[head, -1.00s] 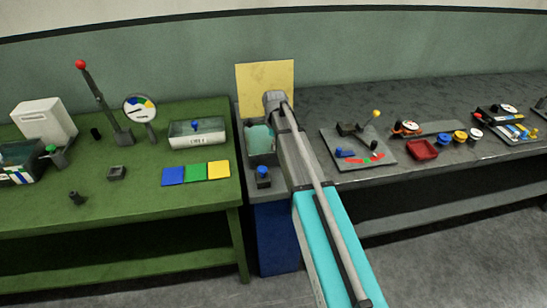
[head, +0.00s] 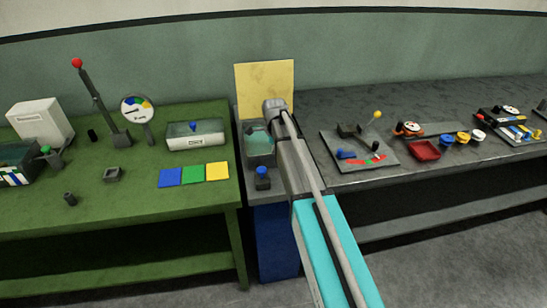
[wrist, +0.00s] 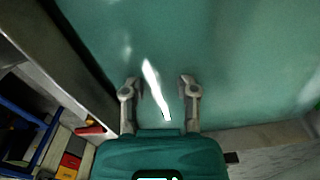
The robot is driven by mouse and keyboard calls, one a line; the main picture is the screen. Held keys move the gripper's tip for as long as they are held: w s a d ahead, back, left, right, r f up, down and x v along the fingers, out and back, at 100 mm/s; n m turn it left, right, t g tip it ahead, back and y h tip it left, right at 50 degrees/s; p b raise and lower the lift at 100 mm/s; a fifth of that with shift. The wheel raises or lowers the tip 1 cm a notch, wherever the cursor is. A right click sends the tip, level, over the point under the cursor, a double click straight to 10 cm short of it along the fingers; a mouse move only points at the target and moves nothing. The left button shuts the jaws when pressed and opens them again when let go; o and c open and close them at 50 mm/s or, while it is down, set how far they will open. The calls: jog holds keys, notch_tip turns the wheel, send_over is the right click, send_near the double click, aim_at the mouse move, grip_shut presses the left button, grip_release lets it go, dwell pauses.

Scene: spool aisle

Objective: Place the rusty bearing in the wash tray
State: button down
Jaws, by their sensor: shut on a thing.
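The wash tray (head: 262,157) appears to be the grey basin with teal liquid between the two benches, in front of a yellow panel. In the head view my gripper is hidden behind my arm, whose end is over this basin. In the wrist view my gripper (wrist: 160,90) points at a broad teal surface (wrist: 240,60), with a grey metal rim (wrist: 60,60) to the left. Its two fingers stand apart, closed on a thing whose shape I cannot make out. A white glare lies between them. No rusty bearing is clearly visible in either view.
A blue-topped knob (head: 262,178) stands at the basin's front. The dark bench at right holds a lever plate (head: 360,155) and a red tray (head: 424,150).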

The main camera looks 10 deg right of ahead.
jog(key=shift+f+b, duration=0.35)
jog(key=shift+f, duration=0.3)
jog(key=shift+f, duration=0.15)
jog(key=shift+c, duration=2)
grip_release()
notch_tip(320, 180, up, 12)
jog(key=p, duration=1.2)
jog(key=shift+r, duration=0.2)
